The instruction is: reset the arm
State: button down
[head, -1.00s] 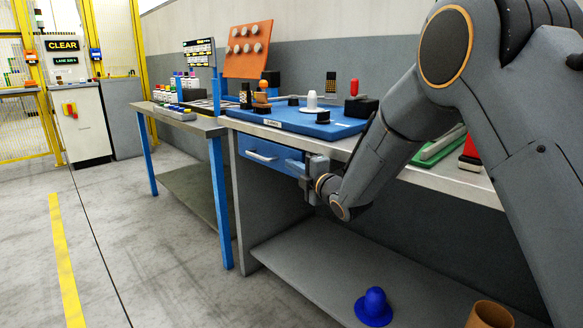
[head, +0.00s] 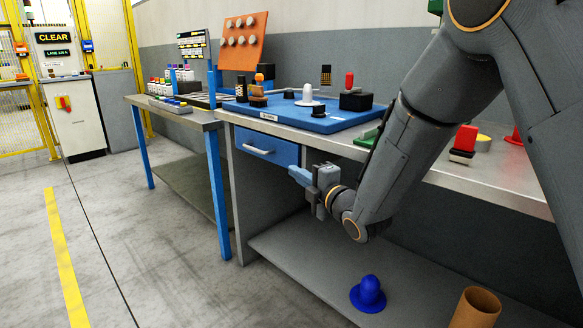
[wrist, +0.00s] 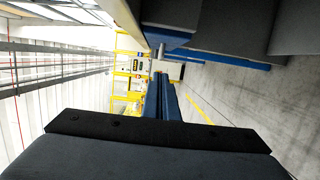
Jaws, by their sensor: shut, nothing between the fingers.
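My gripper (head: 300,174) is in the middle of the head view, in front of the workbench and beside its blue drawer (head: 267,146). Its blue-grey fingers point left and are shut with nothing between them. In the wrist view the shut fingers (wrist: 162,95) lie side by side in the middle, with the yellow fence and the floor beyond. My forearm crosses the right side of the head view and hides part of the bench.
A blue tray (head: 333,123) with several parts lies on the workbench. A blue bobbin-like piece (head: 368,294) and a brown cardboard tube (head: 477,308) stand on the lower shelf (head: 300,262). Red-topped items (head: 464,143) stand at right. Floor at left is clear.

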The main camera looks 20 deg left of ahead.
jog(key=s+d+f+m+g+h, duration=0.1)
jog(key=s+d+f+m+h, duration=0.1)
jog(key=s+d+m+h, duration=0.45)
jog(key=s+d+f+m+g+h, duration=0.2)
jog(key=d+m+h, duration=0.2)
jog(key=d+m, duration=0.65)
jog(key=s+d+m+g+h, duration=0.1)
jog(key=s+d+m+g, duration=0.2)
jog(key=s+d, duration=0.35)
jog(key=s+d+f+m+g+h, duration=0.15)
jog(key=s+d, duration=0.25)
jog(key=s, duration=0.6)
jog(key=s+d+m+g+h, duration=0.1)
jog(key=s+d+m+g, duration=0.2)
jog(key=s+d, duration=0.45)
jog(key=d+r+m+p, duration=0.2)
jog(key=d+r+p, duration=0.3)
jog(key=r+p, duration=0.3)
jog(key=s+d+r+m+p, duration=0.1)
jog(key=d+r+p, duration=0.4)
jog(key=p, duration=0.9)
notch_tip(320, 180, up, 3)
jog(key=shift+s+d+f+m+h+p, duration=0.1)
jog(key=shift+s+d+m+h+p, duration=0.2)
jog(key=shift+m, duration=0.35)
